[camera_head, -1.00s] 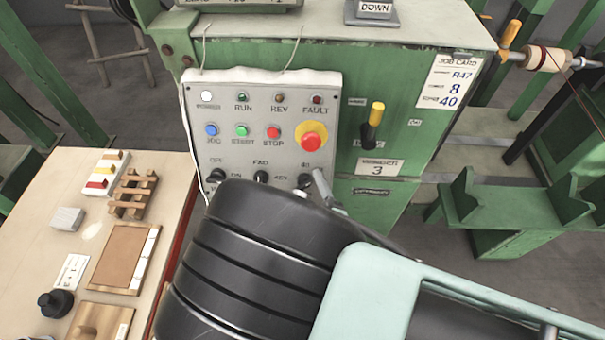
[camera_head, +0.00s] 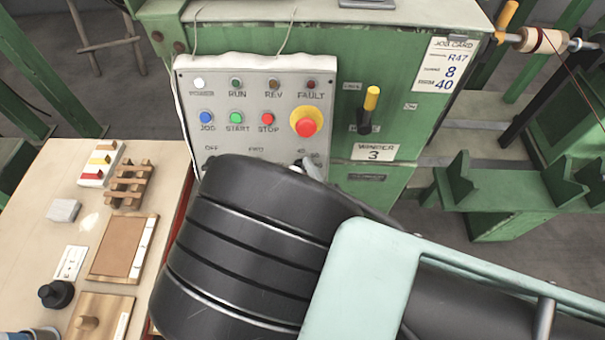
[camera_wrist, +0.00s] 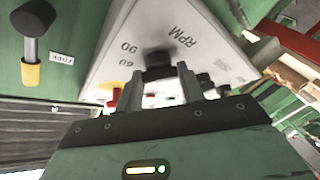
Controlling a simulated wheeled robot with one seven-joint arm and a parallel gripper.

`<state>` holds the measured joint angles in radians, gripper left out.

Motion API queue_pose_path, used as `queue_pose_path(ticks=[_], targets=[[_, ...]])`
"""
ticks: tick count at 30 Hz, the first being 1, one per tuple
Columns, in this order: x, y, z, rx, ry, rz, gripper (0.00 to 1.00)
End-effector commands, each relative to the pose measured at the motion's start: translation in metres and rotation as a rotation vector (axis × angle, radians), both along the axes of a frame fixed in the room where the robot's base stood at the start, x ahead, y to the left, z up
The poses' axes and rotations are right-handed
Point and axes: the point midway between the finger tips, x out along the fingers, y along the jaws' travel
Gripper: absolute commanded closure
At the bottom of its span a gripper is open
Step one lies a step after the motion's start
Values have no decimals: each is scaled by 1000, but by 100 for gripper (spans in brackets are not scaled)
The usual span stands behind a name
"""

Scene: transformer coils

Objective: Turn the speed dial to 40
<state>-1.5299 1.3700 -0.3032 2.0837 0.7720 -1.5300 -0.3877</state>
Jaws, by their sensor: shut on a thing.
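The speed dial is a black knob (camera_wrist: 157,62) on the pale control panel. In the wrist view, printed marks 60, 90 and RPM stand around it. My gripper (camera_wrist: 158,90) is shut on this knob, one finger on each side. Where the knob's pointer stands cannot be read. In the head view my black arm hides the knob; only a bit of my gripper (camera_head: 312,168) shows at the lower right of the control panel (camera_head: 220,133).
Close by on the panel are a red emergency stop (camera_head: 306,126) on yellow and several small buttons. A yellow-tipped lever (camera_head: 368,110) stands to the right, below a job card (camera_head: 447,66) reading 40.

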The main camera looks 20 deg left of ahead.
Motion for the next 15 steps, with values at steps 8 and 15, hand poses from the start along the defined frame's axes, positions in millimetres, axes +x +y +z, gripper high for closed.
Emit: queue_pose_path(ticks=[8, 15], targets=[[1, -1, 3, -197, -48, 83, 85], [1, -1, 4, -379, -91, 159, 85]])
